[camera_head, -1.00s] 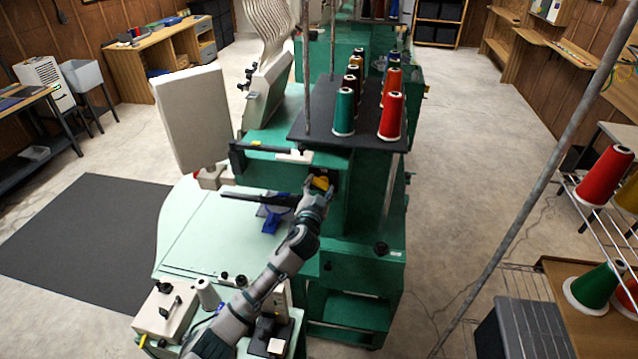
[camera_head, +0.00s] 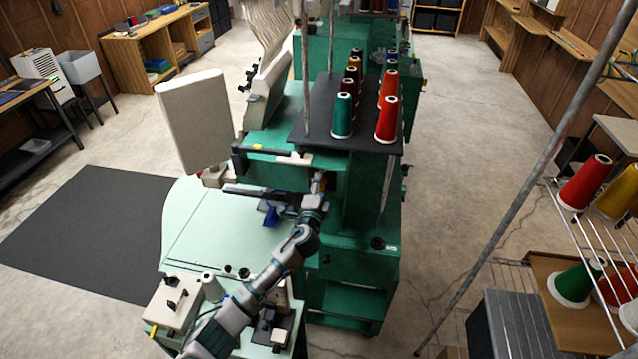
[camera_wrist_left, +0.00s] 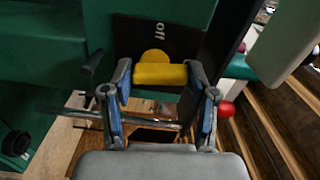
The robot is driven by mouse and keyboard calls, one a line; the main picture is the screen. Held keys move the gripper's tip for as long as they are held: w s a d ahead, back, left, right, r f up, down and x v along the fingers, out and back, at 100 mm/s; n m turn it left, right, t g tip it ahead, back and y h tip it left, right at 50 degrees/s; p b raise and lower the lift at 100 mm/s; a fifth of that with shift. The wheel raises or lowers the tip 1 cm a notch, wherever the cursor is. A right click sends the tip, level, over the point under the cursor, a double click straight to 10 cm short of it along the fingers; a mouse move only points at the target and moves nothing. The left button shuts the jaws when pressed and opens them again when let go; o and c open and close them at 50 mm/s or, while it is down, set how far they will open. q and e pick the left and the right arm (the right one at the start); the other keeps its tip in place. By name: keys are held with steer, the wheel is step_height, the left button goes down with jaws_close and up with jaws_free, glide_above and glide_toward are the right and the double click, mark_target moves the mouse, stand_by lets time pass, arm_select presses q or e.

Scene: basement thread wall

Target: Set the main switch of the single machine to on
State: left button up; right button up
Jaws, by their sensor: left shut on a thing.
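The single machine (camera_head: 350,225) is a green machine with a pale green table, in the middle of the head view. Its main switch (camera_wrist_left: 160,73) is a yellow rotary knob on a black plate, in the left wrist view. The word "off", turned sideways, shows on the plate above the knob. My left gripper (camera_wrist_left: 160,83) is shut on the knob, with one finger at each end of its bar. In the head view my left gripper (camera_head: 318,184) reaches the machine's front below the spool shelf and mostly hides the knob. My right gripper is not in view.
Several thread cones stand on the dark shelf (camera_head: 310,131) above the switch. A white panel (camera_head: 197,118) and a dark bar (camera_head: 258,192) are left of the arm. A slanting metal pole (camera_head: 520,195) and a wire rack are at the right. Open floor lies between.

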arm_select(q)
steer(key=shift+d+f+m+p, duration=0.1)
steer(key=shift+m+p, duration=0.25)
steer(key=shift+m, duration=0.45)
steer(key=shift+f, duration=0.1)
steer(key=o, duration=1.2)
steer(key=shift+c, duration=0.2)
steer(key=shift+d, duration=0.15)
steer(key=s+a, duration=0.2)
steer(key=s, duration=0.9)
steer(key=shift+s+a, duration=0.15)
steer(key=shift+s, duration=0.1)
steer(key=shift+f, duration=0.1)
